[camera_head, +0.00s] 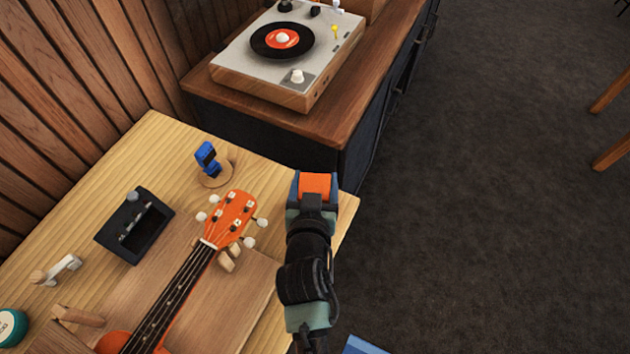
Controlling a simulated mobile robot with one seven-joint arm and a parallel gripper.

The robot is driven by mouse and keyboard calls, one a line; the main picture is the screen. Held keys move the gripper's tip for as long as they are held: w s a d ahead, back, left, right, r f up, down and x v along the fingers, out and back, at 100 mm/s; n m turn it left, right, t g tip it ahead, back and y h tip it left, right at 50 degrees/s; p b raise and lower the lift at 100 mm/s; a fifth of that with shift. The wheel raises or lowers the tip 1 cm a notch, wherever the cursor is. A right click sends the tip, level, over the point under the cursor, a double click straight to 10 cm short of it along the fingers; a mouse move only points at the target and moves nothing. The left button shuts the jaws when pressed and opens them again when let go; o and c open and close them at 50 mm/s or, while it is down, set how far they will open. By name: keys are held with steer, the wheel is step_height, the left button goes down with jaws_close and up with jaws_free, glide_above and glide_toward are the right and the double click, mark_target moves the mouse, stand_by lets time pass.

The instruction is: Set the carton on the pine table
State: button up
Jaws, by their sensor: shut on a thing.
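My gripper (315,184) is seen from above and behind near the right back corner of the pine table (165,150). It is shut on a small orange block-like thing between its bluish fingers, which I take to be the carton (316,182). Only the carton's orange top shows; the fingers and wrist hide the rest. The carton appears over or beside the table's right edge. I cannot tell its height above the tabletop.
An orange ukulele (231,217) lies on a brown board (245,285). A blue clip-on tuner (208,160) on a round stand, a black tray (135,226) and a green-lidded tin (10,326) stand left. A record player (285,50) sits on a dark cabinet behind.

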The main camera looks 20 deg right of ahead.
steer(key=shift+f, duration=0.2)
steer(key=o, duration=1.4)
steer(key=shift+r, duration=0.15)
steer(key=v, duration=1.2)
